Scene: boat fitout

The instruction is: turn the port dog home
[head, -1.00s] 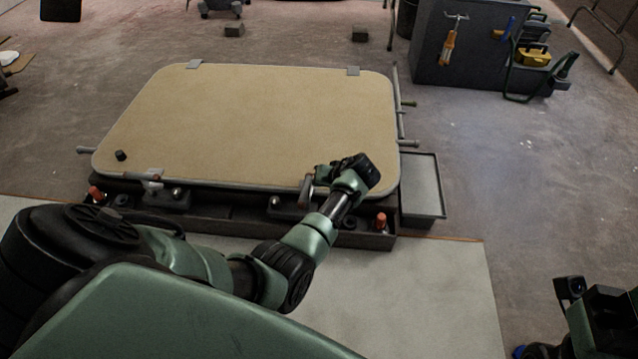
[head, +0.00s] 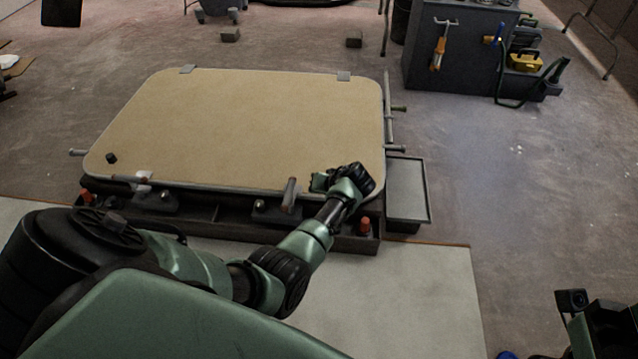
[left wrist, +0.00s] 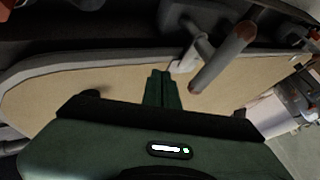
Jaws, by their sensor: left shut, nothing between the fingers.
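A tan hatch panel (head: 240,130) lies over a dark frame, with two dogs along its near edge. The right-hand dog (head: 290,195) has a brown-tipped lever pointing toward me; the left-hand dog (head: 143,179) has a lever lying along the edge. I cannot tell which is the port one. My left gripper (head: 320,182) is shut and empty above the panel, just right of the right-hand dog. In the left wrist view its fingers (left wrist: 162,88) are together, apart from the dog's lever (left wrist: 222,58). My right gripper (head: 603,318) is partly in view at lower right, fingertips not visible.
Orange-topped pegs stand at the near frame corners, one at right (head: 364,226). A grey tray (head: 408,190) sits beside the frame. A tool cabinet (head: 460,55) stands at back right. The floor between them is clear.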

